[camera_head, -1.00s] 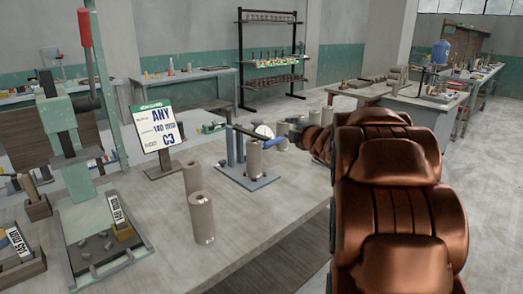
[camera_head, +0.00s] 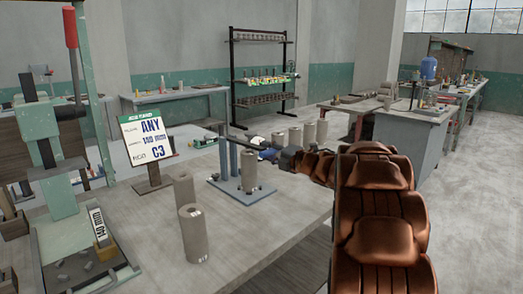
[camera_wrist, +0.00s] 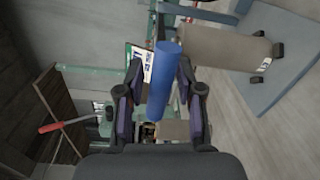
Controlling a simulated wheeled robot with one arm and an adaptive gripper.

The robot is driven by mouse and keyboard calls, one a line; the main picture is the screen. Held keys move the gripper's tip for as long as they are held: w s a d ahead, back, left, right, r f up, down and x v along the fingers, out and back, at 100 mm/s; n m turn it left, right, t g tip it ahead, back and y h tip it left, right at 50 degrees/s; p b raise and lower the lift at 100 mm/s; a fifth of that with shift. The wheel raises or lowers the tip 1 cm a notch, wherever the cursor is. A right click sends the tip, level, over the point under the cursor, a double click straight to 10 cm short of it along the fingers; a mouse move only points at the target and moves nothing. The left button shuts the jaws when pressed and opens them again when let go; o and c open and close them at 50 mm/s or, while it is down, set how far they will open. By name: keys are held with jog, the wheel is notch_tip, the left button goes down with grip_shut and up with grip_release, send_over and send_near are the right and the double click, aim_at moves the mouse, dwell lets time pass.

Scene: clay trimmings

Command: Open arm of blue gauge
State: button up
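The blue gauge is a stand with a blue-grey base (camera_head: 228,195), upright posts and a dark arm (camera_head: 243,143) that reaches out over a grey clay cylinder (camera_head: 249,172). A blue handle (camera_head: 268,154) is at the arm's near end. My gripper (camera_head: 280,156) is at this handle. In the wrist view the blue handle (camera_wrist: 164,80) lies between the two fingers of my gripper (camera_wrist: 160,85), with a narrow gap at the left finger. Contact on the right finger is not clear. The gauge's base (camera_wrist: 285,75) shows at upper right.
Two clay cylinders (camera_head: 194,232) stand on the table (camera_head: 270,215) in front of the gauge. Several more stand behind it. A sign (camera_head: 147,138) and a green press with a red lever (camera_head: 70,28) are at left. Free floor lies at right.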

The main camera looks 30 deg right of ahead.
aim_at(262, 149)
jog(key=shift+x, duration=1.6)
jog(key=shift+c, duration=0.4)
grip_shut()
